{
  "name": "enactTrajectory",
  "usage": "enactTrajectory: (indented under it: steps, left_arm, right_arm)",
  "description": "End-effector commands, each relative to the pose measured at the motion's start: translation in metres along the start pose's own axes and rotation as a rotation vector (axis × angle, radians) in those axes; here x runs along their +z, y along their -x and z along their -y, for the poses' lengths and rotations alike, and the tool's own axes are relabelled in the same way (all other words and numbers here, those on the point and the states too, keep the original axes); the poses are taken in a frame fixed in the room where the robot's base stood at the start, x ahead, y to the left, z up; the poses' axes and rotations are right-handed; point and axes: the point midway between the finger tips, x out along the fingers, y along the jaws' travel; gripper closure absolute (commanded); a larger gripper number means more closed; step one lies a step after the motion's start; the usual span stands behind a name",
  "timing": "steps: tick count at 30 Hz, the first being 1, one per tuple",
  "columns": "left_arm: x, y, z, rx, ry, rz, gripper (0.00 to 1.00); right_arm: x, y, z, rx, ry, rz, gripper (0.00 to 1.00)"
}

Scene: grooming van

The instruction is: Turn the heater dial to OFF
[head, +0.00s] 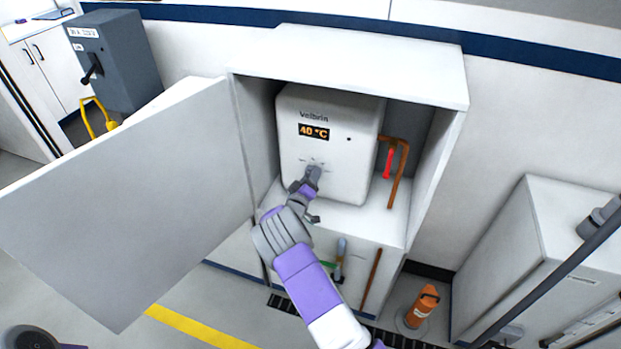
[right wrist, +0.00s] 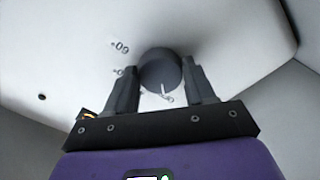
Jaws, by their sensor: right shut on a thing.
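The white heater (head: 345,135) stands inside an open cabinet, and its display (head: 313,131) reads 40 °C. Its round dark dial (right wrist: 160,70) is on the lower front and is mostly hidden in the head view. My right gripper (head: 312,174) reaches the dial from the front. In the right wrist view its two fingers (right wrist: 161,80) stand on either side of the dial, shut on it. A white pointer line on the dial points toward the bottom of that picture, near a partly hidden mark. A "60" mark (right wrist: 121,47) shows at upper left.
The cabinet door (head: 130,200) stands wide open on the left. A copper pipe (head: 400,170) and a red handle (head: 388,163) are right of the heater. A grey switch box (head: 118,60) is at upper left.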

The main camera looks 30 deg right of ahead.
Motion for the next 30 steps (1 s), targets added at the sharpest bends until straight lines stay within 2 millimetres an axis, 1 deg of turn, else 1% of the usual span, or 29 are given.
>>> enactTrajectory:
  steps: [2,3,7,15,18,20,27,30]
  left_arm:
    - [0.000,0.000,0.000,0.000,0.000,0.000,0.57]
    - [0.000,0.000,0.000,0.000,0.000,0.000,0.57]
    - [0.000,0.000,0.000,0.000,0.000,0.000,0.57]
    - [0.000,0.000,0.000,0.000,0.000,0.000,0.57]
    - [0.000,0.001,-0.001,0.000,0.000,0.000,0.57]
    - [0.000,0.003,-0.001,0.000,0.000,0.000,0.57]
    - [0.001,0.011,-0.004,0.000,0.000,0.000,0.57]
    - [0.001,0.012,-0.005,0.000,0.000,0.000,0.57]
  right_arm:
    - [0.001,0.000,0.001,-0.002,0.004,0.001,0.77]
    - [0.001,0.000,0.001,-0.002,0.004,0.001,0.42]
    - [0.001,0.000,0.001,-0.002,0.003,0.001,0.22]
    - [0.000,0.001,0.000,-0.001,0.001,0.000,0.21]
    - [0.000,0.005,0.000,-0.002,0.001,0.000,0.21]
    - [0.000,0.012,0.000,-0.003,0.002,0.001,0.21]
    - [-0.001,0.051,0.000,-0.003,0.003,0.000,0.21]
    - [-0.001,0.065,0.000,-0.003,0.002,0.001,0.21]
